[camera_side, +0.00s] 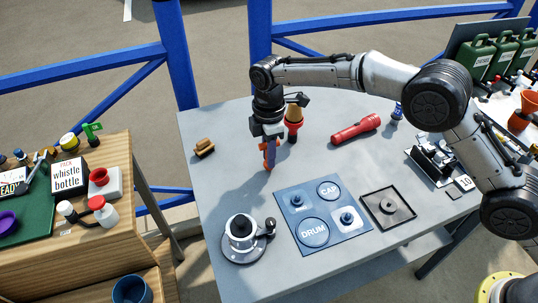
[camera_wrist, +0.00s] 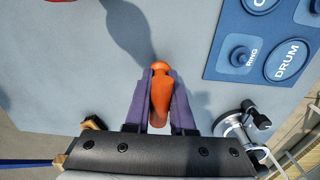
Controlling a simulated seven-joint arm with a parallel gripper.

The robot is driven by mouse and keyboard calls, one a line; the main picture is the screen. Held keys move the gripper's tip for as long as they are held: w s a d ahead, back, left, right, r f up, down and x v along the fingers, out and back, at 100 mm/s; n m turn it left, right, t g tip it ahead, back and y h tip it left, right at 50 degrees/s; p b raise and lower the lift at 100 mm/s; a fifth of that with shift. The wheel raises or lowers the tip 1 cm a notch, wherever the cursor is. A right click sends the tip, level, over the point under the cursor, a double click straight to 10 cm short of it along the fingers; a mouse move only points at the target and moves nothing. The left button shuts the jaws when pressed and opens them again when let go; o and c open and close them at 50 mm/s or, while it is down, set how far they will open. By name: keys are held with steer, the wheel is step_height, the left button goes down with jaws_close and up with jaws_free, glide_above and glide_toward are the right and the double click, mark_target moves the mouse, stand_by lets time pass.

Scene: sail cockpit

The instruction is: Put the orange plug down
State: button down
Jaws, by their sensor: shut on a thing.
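The orange plug (camera_wrist: 163,97) is a tapered orange piece with a rounded end, held between the two purple fingers of my gripper (camera_wrist: 160,72) in the wrist view. In the side view my gripper (camera_side: 270,152) points down over the grey table, left of the blue mat. The plug (camera_side: 268,165) shows there as an orange tip at the fingers, close to the table top. I cannot tell whether it touches the table.
The blue mat (camera_side: 322,242) with DRUM and CAP spots lies to the right, beside a black square tray (camera_side: 388,208). A winch (camera_side: 241,240) stands in front. A wooden brush (camera_side: 204,147), a red flashlight (camera_side: 355,129) and a red-and-tan item (camera_side: 294,118) are nearby.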

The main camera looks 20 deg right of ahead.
steer(key=shift+f, duration=0.3)
steer(key=shift+f, duration=0.15)
steer(key=c, duration=0.8)
jaws_free()
steer(key=shift+o, duration=0.2)
step_height(320, 180, up, 11)
steer(key=shift+r, duration=0.65)
